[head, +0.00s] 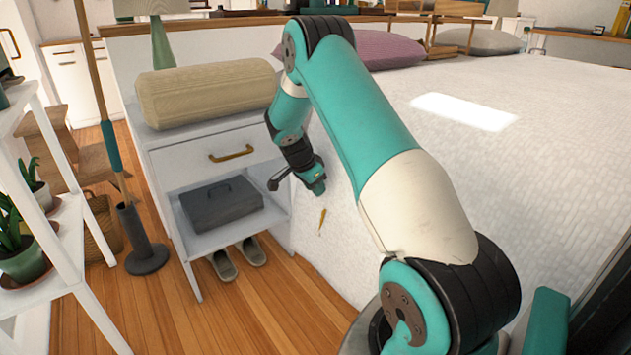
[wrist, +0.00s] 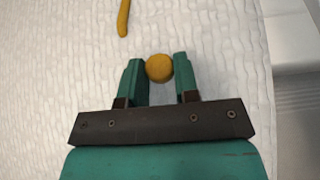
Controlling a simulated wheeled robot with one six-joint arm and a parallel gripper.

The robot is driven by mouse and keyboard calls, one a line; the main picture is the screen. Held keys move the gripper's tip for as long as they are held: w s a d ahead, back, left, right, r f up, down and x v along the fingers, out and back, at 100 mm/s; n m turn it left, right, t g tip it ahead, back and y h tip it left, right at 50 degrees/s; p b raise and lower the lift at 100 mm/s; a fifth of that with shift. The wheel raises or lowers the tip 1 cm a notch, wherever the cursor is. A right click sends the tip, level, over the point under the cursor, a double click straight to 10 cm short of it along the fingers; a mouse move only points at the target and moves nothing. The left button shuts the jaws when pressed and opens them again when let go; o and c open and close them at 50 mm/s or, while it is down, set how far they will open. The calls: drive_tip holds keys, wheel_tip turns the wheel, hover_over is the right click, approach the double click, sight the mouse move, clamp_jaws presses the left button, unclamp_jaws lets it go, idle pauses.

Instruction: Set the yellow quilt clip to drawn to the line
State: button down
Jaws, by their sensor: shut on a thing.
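A round yellow knob, which looks like the quilt clip (wrist: 159,68), sits between the two green fingers of my gripper (wrist: 160,72) in the wrist view. My gripper is shut on it, against the white quilted side of the bed. A separate narrow yellow strip (wrist: 123,17) lies on the quilt beyond the fingers, apart from the knob. I cannot tell whether it is the line or part of the clip. In the head view my gripper (head: 317,187) is at the bed's side, just above the yellow strip (head: 322,219). The knob is hidden there.
A white nightstand (head: 215,141) with a beige bolster (head: 207,93) on top and a grey box (head: 221,203) on its shelf stands left of my gripper. Slippers (head: 236,258) lie below. A white plant shelf (head: 66,235) is at the left. Wooden floor in front is clear.

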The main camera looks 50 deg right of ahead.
drive_tip(key=c, duration=0.9)
unclamp_jaws()
drive_tip(key=shift+s+a, duration=0.2)
drive_tip(key=shift+a, duration=0.1)
drive_tip(key=shift+o, duration=0.2)
drive_tip(key=shift+d, duration=0.15)
drive_tip(key=p+v, duration=0.6)
drive_tip(key=v, duration=1.1)
drive_tip(key=shift+r+p, duration=0.25)
drive_tip(key=shift+p, duration=0.1)
